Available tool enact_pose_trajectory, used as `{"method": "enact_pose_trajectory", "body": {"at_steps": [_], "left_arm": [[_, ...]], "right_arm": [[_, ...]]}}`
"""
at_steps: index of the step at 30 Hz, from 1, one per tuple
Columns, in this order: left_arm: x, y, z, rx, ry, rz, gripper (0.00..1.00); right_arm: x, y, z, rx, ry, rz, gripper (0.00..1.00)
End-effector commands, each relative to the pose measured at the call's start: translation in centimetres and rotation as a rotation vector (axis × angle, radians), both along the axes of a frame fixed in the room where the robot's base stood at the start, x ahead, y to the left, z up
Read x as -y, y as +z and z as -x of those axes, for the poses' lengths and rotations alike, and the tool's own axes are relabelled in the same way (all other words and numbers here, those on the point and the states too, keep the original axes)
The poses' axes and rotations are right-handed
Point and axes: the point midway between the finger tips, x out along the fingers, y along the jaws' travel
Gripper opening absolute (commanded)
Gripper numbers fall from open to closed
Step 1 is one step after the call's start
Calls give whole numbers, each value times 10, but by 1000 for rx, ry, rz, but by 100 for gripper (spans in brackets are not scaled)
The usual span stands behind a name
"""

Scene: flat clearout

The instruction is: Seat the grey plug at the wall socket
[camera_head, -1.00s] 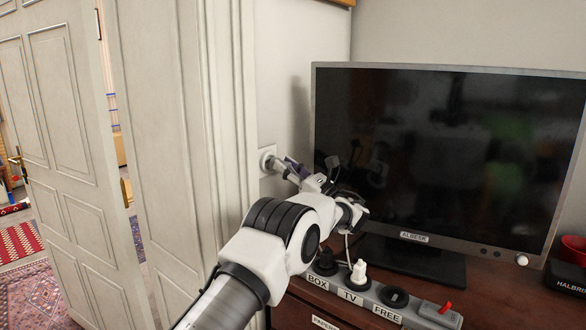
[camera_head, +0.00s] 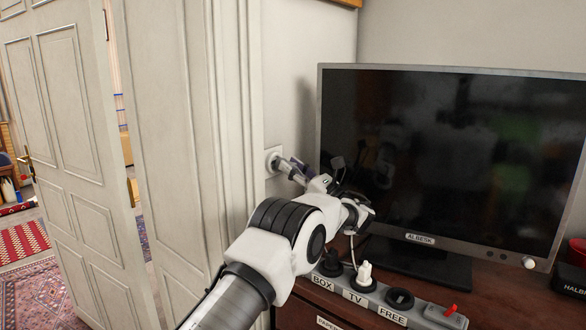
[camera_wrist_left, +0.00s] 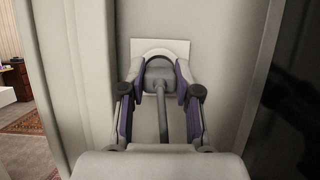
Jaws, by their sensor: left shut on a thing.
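The wall socket (camera_head: 272,158) is a white plate on the wall between the door frame and the screen. It also shows in the left wrist view (camera_wrist_left: 182,46), with a round recess. My left gripper (camera_wrist_left: 160,74) is shut on the grey plug (camera_wrist_left: 158,75), its purple-lined fingers on either side. The plug is in front of the recess, in line with it, and its cord runs back between the fingers. How deep it sits cannot be told. In the head view my left gripper (camera_head: 287,166) is at the socket; its fingers mostly hide the plug. My right gripper is not in view.
A screen (camera_head: 440,160) stands close right of my left arm on a brown cabinet (camera_head: 490,300). A power strip (camera_head: 378,297) marked BOX, TV and FREE lies in front, with a white plug (camera_head: 364,273) at TV. The door frame (camera_head: 232,120) is close on the left.

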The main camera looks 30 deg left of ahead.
Motion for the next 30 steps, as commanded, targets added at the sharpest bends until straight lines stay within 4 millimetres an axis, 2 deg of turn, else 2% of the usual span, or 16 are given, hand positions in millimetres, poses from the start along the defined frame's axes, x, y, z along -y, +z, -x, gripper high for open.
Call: {"method": "enact_pose_trajectory", "body": {"at_steps": [11,30], "left_arm": [[0,0,0,0,0,0,0],[-16,0,-1,1,1,1,0]], "right_arm": [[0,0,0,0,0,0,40],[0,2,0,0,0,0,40]]}}
